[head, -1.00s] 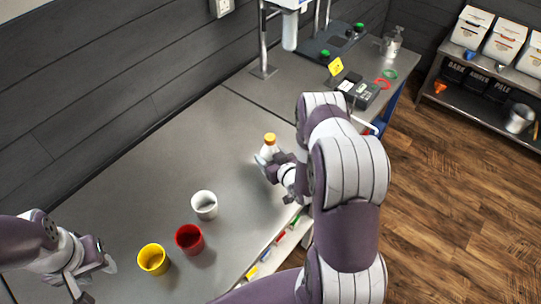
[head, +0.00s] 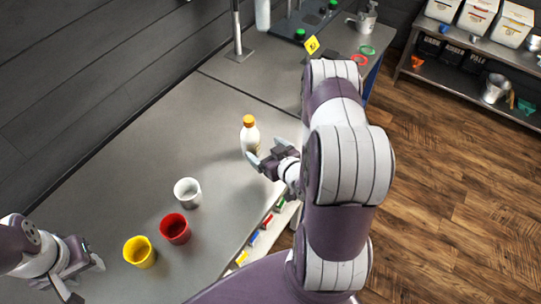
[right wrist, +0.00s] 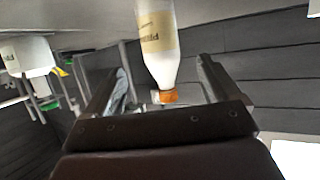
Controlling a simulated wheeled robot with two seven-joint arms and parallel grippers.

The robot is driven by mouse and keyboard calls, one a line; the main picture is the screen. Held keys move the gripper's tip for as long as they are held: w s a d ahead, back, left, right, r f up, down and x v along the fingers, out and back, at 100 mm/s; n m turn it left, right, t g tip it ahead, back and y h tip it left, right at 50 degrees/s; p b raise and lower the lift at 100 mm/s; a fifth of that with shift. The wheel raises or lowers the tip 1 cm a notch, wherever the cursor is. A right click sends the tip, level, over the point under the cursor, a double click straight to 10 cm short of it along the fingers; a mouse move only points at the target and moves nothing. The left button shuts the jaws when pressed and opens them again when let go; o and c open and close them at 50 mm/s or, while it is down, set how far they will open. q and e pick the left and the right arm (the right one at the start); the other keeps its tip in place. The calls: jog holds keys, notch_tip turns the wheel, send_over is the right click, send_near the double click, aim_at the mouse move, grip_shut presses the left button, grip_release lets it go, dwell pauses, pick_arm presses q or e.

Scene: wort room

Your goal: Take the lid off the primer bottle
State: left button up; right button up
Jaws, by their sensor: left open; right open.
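The primer bottle (head: 251,137) is white with an orange lid (head: 249,120) on it. It stands upright on the grey bench. In the right wrist view the bottle (right wrist: 158,45) appears upside down, its label partly readable and its lid (right wrist: 169,97) seen between my two fingers. My right gripper (head: 262,157) is open and empty, just to the right and near side of the bottle, lower than the lid in the head view. I cannot tell whether a finger touches the bottle. My left gripper (head: 86,281) is open and empty at the lower left, far from the bottle.
White (head: 187,193), red (head: 175,229) and yellow (head: 139,252) cups stand between my left gripper and the bottle. The bench left of the bottle is clear.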

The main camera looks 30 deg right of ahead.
jog(key=s+a+r+g, duration=1.1)
jog(key=a+r+g, duration=0.1)
jog(key=w+a+f+m+t+b, duration=0.2)
jog(key=w+f+t, duration=0.1)
jog(key=w, duration=0.4)
jog(key=w+a+f+m+t+b, duration=0.1)
jog(key=w+a+f+m+t, duration=0.15)
jog(key=w, duration=0.45)
jog(key=m+h+b, duration=0.2)
jog(key=m+h, duration=0.6)
jog(key=h, duration=0.4)
send_near(251, 139)
notch_tip(251, 139, down, 2)
jog(key=w, duration=0.1)
jog(key=shift+n, duration=0.25)
jog(key=p+x, duration=0.1)
jog(key=x, duration=0.3)
jog(key=p+x, duration=0.1)
jog(key=x, duration=0.3)
jog(key=p+x, duration=0.1)
jog(key=x, duration=0.3)
jog(key=shift+a+f, duration=0.25)
jog(key=shift+f, duration=0.05)
jog(key=shift+w+d+f, duration=0.1)
jog(key=shift+w+f, duration=0.1)
jog(key=shift+w, duration=0.05)
jog(key=shift+s+r, duration=0.1)
jog(key=c, duration=1.2)
jog(key=shift+c, duration=0.4)
